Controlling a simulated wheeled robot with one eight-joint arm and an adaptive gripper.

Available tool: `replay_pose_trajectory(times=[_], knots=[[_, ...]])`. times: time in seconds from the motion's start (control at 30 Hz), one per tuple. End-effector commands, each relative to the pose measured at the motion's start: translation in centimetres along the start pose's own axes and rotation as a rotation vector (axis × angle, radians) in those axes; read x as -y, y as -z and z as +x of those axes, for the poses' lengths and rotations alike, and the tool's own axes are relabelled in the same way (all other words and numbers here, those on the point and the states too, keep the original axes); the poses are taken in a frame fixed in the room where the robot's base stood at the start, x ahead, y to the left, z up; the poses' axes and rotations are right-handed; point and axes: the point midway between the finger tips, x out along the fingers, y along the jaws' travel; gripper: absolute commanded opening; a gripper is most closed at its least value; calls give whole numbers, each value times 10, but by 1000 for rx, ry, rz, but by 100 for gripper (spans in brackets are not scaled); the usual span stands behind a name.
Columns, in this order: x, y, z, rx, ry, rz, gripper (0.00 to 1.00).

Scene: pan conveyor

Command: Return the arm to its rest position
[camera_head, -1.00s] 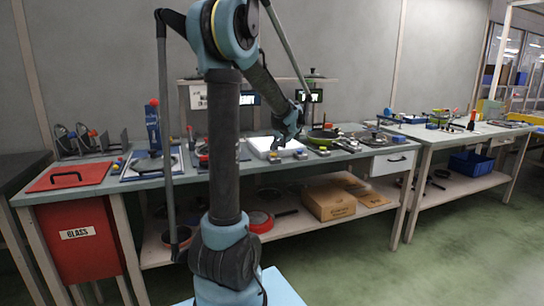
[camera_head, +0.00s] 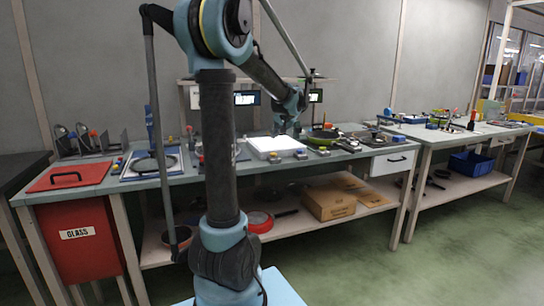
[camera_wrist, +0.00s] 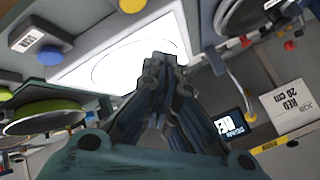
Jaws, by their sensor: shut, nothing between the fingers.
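My gripper (camera_head: 284,126) is above the workbench (camera_head: 185,181), over the back part of a white lit panel (camera_head: 262,145). In the wrist view my gripper (camera_wrist: 160,60) has its fingers together and holds nothing. The white panel (camera_wrist: 110,62) with a thin circle drawn on it lies beyond the fingertips in that view. My arm rises from the base, bends at the top and reaches down to the right.
A green pan (camera_head: 322,137) stands right of the panel. A red lid (camera_head: 70,176) and a blue-framed plate (camera_head: 150,162) are on the left. Screens (camera_head: 247,98) stand behind. A cardboard box (camera_head: 329,202) is on the lower shelf. Floor at right is clear.

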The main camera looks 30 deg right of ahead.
Motion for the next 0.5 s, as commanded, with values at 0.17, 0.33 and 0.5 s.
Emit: replay_pose_trajectory(times=[0.17,0.33,0.5], knots=[[0,0,0,0,0,0,0],[0,0,0,0,0,0,0],[12,-13,0,19,1,-16,0]])
